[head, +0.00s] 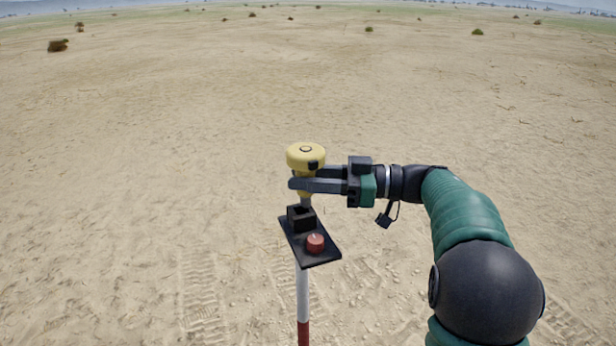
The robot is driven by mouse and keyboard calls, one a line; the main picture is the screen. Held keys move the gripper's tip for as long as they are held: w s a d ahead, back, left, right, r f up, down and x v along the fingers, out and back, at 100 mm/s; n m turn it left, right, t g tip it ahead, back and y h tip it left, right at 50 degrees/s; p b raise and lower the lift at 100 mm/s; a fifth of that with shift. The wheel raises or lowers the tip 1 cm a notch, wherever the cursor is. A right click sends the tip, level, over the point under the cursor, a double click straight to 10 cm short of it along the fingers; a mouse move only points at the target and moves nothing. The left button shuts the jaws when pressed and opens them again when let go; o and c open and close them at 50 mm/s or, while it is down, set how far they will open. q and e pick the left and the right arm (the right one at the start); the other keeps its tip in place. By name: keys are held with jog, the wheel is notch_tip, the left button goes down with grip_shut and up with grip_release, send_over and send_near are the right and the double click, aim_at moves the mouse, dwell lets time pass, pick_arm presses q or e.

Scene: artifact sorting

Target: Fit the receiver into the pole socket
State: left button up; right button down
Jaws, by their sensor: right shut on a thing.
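The yellow receiver (305,155) is held upright in my right gripper (306,184), whose fingers are shut around its lower body. Its narrow grey stem (306,201) points down, just above or behind the black square socket (301,219); from this angle I cannot tell whether its tip has entered. The socket stands on a dark plate (318,260) on top of a red and white pole (303,294). My left gripper is not in view.
A red knob or button (315,242) sits on the plate, in front of the socket. Open sandy ground with tyre tracks (200,290) surrounds the pole. Small shrubs (58,45) are far off.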

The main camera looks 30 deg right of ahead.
aim_at(309, 195)
jog(key=shift+a, duration=0.5)
jog(key=shift+r, duration=0.1)
dwell(0.7)
jog(key=shift+f+b, duration=0.95)
jog(key=shift+f, duration=0.85)
jog(key=c, duration=0.9)
grip_release()
jog(key=shift+a, duration=0.1)
